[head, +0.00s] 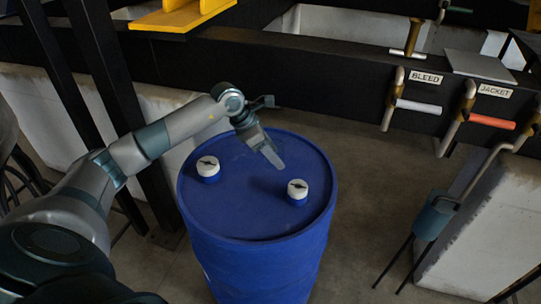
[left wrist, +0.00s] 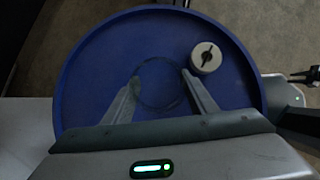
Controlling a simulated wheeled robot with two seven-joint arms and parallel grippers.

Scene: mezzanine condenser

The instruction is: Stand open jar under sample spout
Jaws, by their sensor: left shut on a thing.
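My left gripper (head: 277,163) is over the top of a blue drum (head: 245,222). In the left wrist view its two fingers (left wrist: 158,84) are shut on a clear round thing, apparently the glass jar (left wrist: 160,108), seen as a faint ring with the drum's blue showing through. The jar can hardly be made out in the head view, and I cannot tell whether it touches the drum. Two white-capped pieces stand on the drum, one left (head: 207,168) and one right (head: 297,189). No sample spout can be identified for certain.
A black beam carries valves labelled BLEED (head: 426,77) and JACKET (head: 495,91), with white (head: 418,107) and orange (head: 491,122) handles. A bronze pipe runs to a teal cylinder (head: 433,217) at the right. Bare floor lies between the drum and it.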

